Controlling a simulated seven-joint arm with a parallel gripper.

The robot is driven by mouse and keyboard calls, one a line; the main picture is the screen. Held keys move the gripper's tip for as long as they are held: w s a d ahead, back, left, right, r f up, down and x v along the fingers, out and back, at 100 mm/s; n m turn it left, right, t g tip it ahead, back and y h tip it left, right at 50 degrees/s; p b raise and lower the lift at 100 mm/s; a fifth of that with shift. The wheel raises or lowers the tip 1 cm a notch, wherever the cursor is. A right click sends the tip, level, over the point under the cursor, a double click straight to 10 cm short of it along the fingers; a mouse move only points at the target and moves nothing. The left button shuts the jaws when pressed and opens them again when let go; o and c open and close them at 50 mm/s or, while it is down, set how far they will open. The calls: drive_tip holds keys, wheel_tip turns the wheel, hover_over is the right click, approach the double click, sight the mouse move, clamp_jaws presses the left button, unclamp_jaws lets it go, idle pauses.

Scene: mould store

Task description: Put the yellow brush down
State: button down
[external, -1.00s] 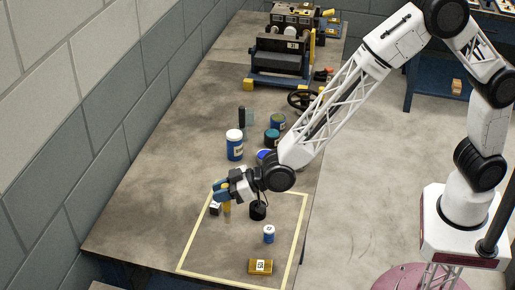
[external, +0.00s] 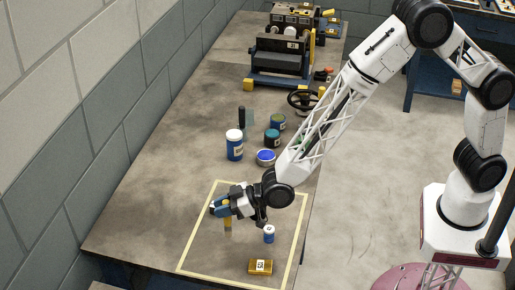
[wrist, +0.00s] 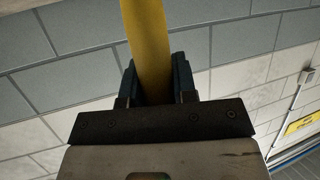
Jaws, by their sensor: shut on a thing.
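My gripper (external: 222,207) is shut on the yellow brush (external: 228,223) inside the taped area at the near end of the bench. In the external view a short yellow length hangs below the fingers; I cannot tell whether its lower end touches the bench. The brush also shows in the wrist view (wrist: 147,45) as a plain yellow shaft between the two dark fingers (wrist: 153,85). Its bristles cannot be made out.
Yellow tape (external: 188,245) outlines a rectangle on the bench (external: 150,200). Inside it are a small blue-and-white can (external: 269,234) and a gold block (external: 260,267). A blue jar (external: 234,148) and a blue-topped tin (external: 266,157) stand behind. The bench is clear to the left.

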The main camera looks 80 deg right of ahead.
drive_tip(key=shift+f, duration=1.7)
drive_tip(key=c, duration=0.9)
unclamp_jaws()
drive_tip(key=shift+s+d+r, duration=0.2)
drive_tip(key=shift+s+r, duration=0.2)
drive_tip(key=shift+s, duration=0.2)
drive_tip(key=v, duration=1)
drive_tip(key=shift+s+r, duration=0.15)
drive_tip(key=shift+s, duration=0.1)
drive_tip(key=shift+d+r, duration=0.1)
drive_tip(key=shift+d, duration=0.05)
